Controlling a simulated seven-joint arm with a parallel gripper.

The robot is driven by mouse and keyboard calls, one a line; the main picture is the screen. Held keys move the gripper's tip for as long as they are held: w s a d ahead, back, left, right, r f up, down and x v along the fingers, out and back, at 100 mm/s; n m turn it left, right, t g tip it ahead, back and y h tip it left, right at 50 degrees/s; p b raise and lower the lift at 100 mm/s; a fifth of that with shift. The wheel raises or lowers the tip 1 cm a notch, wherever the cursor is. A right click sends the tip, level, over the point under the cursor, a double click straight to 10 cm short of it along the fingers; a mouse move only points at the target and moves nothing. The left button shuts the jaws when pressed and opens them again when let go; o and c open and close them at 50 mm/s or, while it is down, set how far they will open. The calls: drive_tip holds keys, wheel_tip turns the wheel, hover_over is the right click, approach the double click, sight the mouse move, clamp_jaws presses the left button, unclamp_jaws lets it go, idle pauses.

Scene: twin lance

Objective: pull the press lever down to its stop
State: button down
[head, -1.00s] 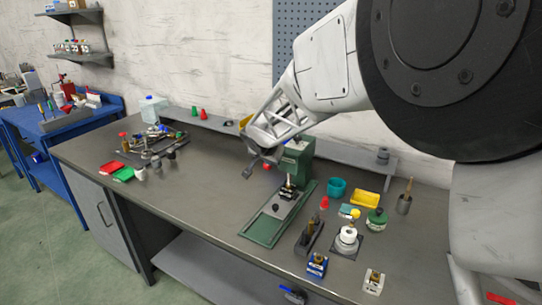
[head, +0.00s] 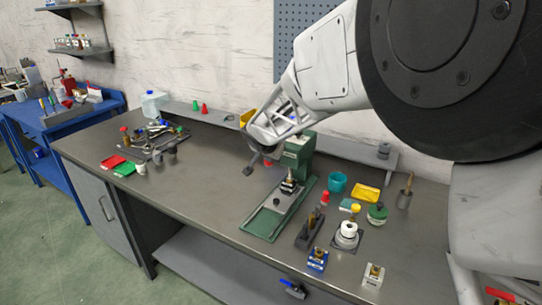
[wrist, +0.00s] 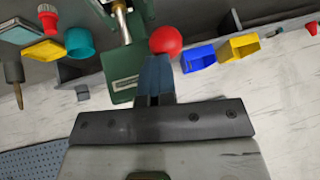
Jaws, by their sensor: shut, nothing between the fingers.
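The green press (head: 300,147) stands on the bench with its green base plate (head: 262,225) toward the front edge. It also shows upside down in the wrist view (wrist: 124,72). The lever's red ball knob (head: 267,163) is at the left of the press head, and it shows large in the wrist view (wrist: 165,39). My gripper (head: 249,170) is beside the knob, left of the press. In the wrist view its fingers (wrist: 157,62) are shut and empty, with their tips right at the knob's edge. I cannot tell whether they touch it. The lever's rod is mostly hidden.
A teal cup (head: 337,183), a yellow bin (head: 367,192) and a green round jar (head: 377,213) stand right of the press. A dark stand (head: 309,230) is close to the base's right side.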

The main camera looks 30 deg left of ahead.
drive_tip(key=shift+s+d+f, duration=0.1)
drive_tip(key=shift+s+f, duration=0.05)
drive_tip(key=shift+f, duration=0.65)
drive_tip(key=shift+s+f, duration=0.2)
drive_tip(key=shift+f, duration=0.6)
drive_tip(key=shift+s+d+f, duration=0.1)
drive_tip(key=shift+s+f, duration=0.05)
drive_tip(key=shift+f, duration=0.65)
drive_tip(key=s+d+r, duration=0.1)
drive_tip(key=s+r, duration=0.1)
drive_tip(key=r, duration=0.6)
drive_tip(key=s+d+r, duration=0.2)
drive_tip(key=s+r, duration=0.1)
drive_tip(key=r, duration=0.4)
drive_tip(key=shift+r, duration=0.4)
